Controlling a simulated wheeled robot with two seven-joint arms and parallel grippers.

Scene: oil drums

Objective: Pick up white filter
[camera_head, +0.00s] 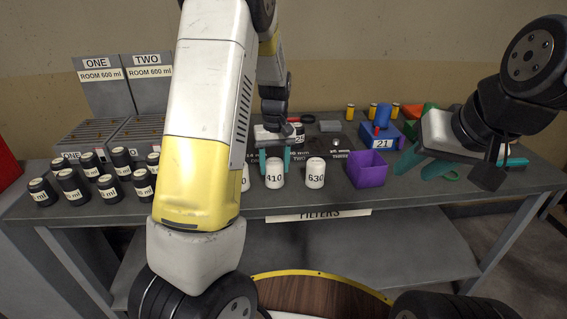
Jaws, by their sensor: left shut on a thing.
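Several white filters stand in a row near the table's front edge. My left gripper (275,161) points down with its teal fingers shut on the white filter marked 410 (275,177), which looks upright at table level. I cannot tell if it is clear of the table. The white filter marked 630 (315,173) stands just to its right. Another white filter (245,178) is partly hidden behind my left arm. My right gripper (424,168) is over the right part of the table, its fingers partly hidden.
Several black-and-white canisters (73,186) stand at the left, by grey units labelled ONE and TWO. A purple open box (367,170) is right of the filters. A blue box marked 21 (382,144) stands behind it. The grey table (400,190) has bare surface at the front right.

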